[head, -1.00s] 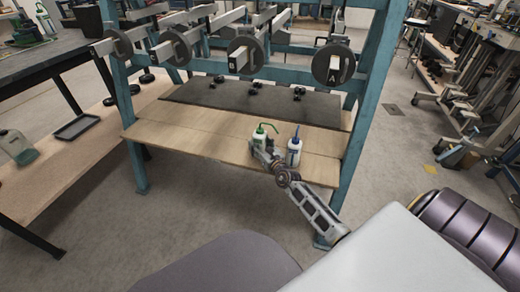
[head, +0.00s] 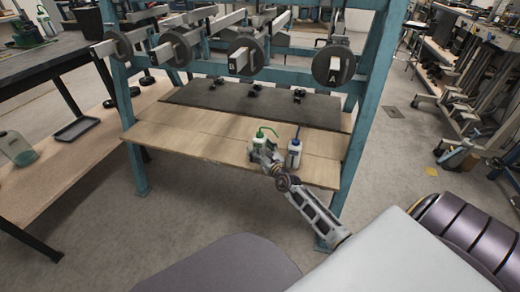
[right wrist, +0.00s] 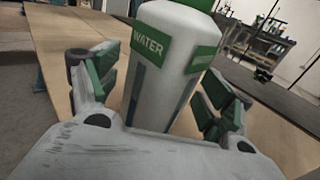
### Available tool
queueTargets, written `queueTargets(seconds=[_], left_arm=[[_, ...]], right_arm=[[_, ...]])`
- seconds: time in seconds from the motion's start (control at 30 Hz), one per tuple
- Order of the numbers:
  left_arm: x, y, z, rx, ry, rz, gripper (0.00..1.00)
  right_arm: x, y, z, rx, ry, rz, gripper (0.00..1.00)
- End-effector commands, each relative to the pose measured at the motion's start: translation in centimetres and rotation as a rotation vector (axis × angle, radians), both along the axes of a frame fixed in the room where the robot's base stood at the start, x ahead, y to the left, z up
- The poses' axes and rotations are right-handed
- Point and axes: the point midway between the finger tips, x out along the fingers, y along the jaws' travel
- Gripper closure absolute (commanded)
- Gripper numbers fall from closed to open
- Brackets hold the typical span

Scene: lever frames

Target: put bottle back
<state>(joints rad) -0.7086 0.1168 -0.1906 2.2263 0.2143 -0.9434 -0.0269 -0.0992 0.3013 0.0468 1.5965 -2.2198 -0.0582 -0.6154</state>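A white squeeze bottle with a green cap and bent green spout (head: 257,147) stands on the wooden shelf board near its front edge. In the right wrist view the bottle (right wrist: 168,75) shows a green WATER label. My right gripper (head: 268,158) is at the bottle's front side. In the right wrist view its two fingers (right wrist: 158,92) are spread on either side of the bottle, with narrow gaps to it. A second white bottle with a blue spout (head: 294,153) stands just right of it. My left gripper is not in view.
The blue-green rack (head: 358,130) has an upright right of the bottles and bars with round weights (head: 245,57) above. A dark mat (head: 215,100) lies behind. At left, a lower shelf holds a black tray (head: 77,129) and a container (head: 17,149).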

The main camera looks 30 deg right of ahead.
Motion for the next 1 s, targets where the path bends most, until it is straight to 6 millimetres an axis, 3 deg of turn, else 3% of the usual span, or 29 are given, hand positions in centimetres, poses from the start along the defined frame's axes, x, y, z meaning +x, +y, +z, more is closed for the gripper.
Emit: queueTargets(seconds=[0.43,1.0], left_arm=[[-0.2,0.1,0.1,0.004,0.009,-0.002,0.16],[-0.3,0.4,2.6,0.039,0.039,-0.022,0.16]], right_arm=[[0.0,0.0,0.3,-0.001,0.000,0.000,0.19],[-4.2,0.3,0.3,-0.002,0.001,0.000,0.19]])
